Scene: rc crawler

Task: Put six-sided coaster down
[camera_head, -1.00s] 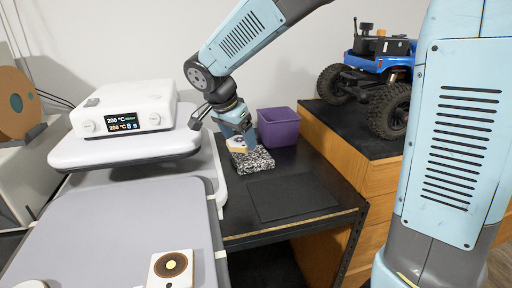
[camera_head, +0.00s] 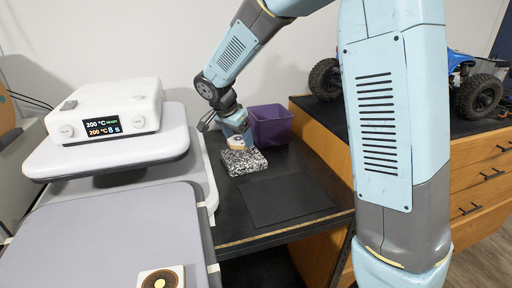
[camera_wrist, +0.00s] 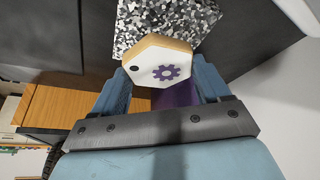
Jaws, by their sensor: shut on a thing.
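The six-sided coaster (camera_wrist: 160,62) is white with a tan edge, a purple gear mark and a black dot. My gripper (camera_wrist: 163,82) is shut on it, one finger on each side, in the wrist view. In the head view my gripper (camera_head: 238,138) holds the coaster (camera_head: 238,141) at or just above a black-and-white speckled block (camera_head: 243,161). I cannot tell whether the coaster touches the block. The speckled block also shows beyond the coaster in the wrist view (camera_wrist: 190,22).
A purple bin (camera_head: 270,124) stands just behind the block. A dark mat (camera_head: 285,200) lies bare in front on the black table. A white heat press (camera_head: 110,140) stands at left, with a square tile (camera_head: 161,278) on its grey plate. A wooden cabinet (camera_head: 325,140) is at right.

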